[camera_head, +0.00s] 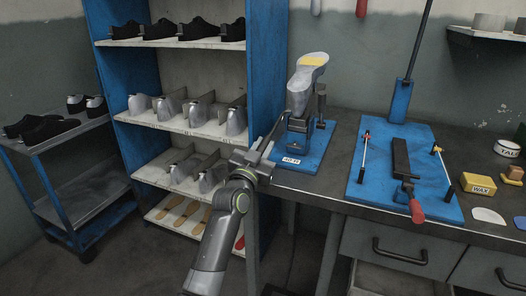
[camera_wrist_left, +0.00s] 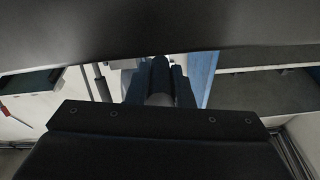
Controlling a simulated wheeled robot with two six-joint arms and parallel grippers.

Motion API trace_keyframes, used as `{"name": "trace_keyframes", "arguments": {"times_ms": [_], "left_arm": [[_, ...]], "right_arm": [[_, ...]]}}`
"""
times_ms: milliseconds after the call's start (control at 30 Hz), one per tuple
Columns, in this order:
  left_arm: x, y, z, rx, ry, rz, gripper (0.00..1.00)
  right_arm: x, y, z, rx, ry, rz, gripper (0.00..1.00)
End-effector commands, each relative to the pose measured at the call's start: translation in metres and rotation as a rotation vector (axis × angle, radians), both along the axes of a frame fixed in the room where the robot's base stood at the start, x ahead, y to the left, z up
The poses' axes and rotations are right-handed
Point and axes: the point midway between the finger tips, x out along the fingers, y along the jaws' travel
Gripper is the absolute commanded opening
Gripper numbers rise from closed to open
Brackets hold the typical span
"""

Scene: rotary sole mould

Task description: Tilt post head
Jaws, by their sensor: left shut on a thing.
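The post (camera_head: 300,118) stands on a blue base plate labelled 40 R at the left end of the bench. Its head carries a grey sole-shaped form (camera_head: 307,68) with a yellow patch, tilted with one end higher. My left gripper (camera_head: 268,148) is at the left side of the post, low, at the bench edge. It is shut on a dark, narrow part of the post, seemingly a lever, mostly hidden by the fingers. In the left wrist view, dark finger surfaces fill much of the picture, with dark post parts (camera_wrist_left: 160,82) between them. My right gripper is not in view.
A blue fixture board (camera_head: 405,185) with a red-handled lever lies right of the post. A yellow wax block (camera_head: 478,183) and a tin (camera_head: 507,148) are farther right. A blue shelf rack (camera_head: 265,65) with shoes and lasts stands close to the left. A cart (camera_head: 75,165) is far left.

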Motion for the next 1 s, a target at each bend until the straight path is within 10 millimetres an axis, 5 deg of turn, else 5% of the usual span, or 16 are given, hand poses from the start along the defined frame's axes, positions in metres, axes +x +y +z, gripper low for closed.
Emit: {"name": "trace_keyframes", "arguments": {"times_ms": [400, 433, 567, 1000], "left_arm": [[0.0, -0.0001, 0.0021, -0.003, -0.009, 0.0, 0.0], [0.0, -0.0001, 0.0021, -0.003, -0.009, 0.0, 0.23], [0.0, -0.0001, 0.0015, -0.002, -0.007, 0.001, 0.4], [-0.0067, 0.0021, -0.0023, -0.004, -0.004, 0.0, 0.41]], "right_arm": [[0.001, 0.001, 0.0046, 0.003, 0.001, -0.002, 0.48], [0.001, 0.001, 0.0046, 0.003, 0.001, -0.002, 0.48], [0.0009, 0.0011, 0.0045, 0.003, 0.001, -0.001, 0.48], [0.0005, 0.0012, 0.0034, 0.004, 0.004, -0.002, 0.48]]}}
